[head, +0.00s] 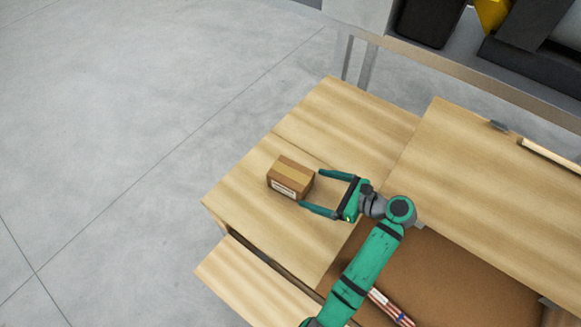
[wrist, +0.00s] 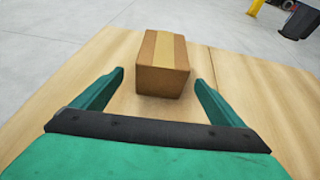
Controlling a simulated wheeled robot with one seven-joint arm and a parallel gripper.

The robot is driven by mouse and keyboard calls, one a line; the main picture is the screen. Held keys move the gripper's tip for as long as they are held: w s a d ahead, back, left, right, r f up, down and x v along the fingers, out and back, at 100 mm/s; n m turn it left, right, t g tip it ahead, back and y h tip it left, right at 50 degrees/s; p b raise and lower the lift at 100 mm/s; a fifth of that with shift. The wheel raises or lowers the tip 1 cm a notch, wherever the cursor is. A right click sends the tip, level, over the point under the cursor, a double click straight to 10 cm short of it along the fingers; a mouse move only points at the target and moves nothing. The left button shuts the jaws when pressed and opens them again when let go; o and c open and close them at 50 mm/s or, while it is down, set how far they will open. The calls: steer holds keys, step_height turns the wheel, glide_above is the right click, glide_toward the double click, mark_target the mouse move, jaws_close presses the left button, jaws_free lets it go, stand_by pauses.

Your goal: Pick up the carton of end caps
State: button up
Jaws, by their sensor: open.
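The carton of end caps (head: 290,176) is a small brown cardboard box with a tan tape strip on top and a white label on its near side. It sits on the wooden tabletop near the left part of the table. My gripper (head: 311,188) is open, with its green fingers pointing at the carton from the right. In the wrist view, the carton (wrist: 162,66) stands just ahead, centred between the open fingers of my gripper (wrist: 160,82). The fingertips are close to the carton's near end. I cannot tell whether they touch it.
The wooden tabletop (head: 345,120) is clear around the carton. An open drawer (head: 245,285) juts out at the front left.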

mark_target(309, 185)
steer(key=x, duration=0.5)
steer(key=shift+w+a+f, duration=0.1)
steer(key=shift+w+a, duration=0.1)
steer(key=shift+w, duration=0.15)
steer(key=shift+x, duration=2.55)
steer(key=shift+a, duration=0.1)
steer(key=c, duration=1.4)
steer(key=shift+o, duration=0.2)
steer(key=shift+r, duration=0.3)
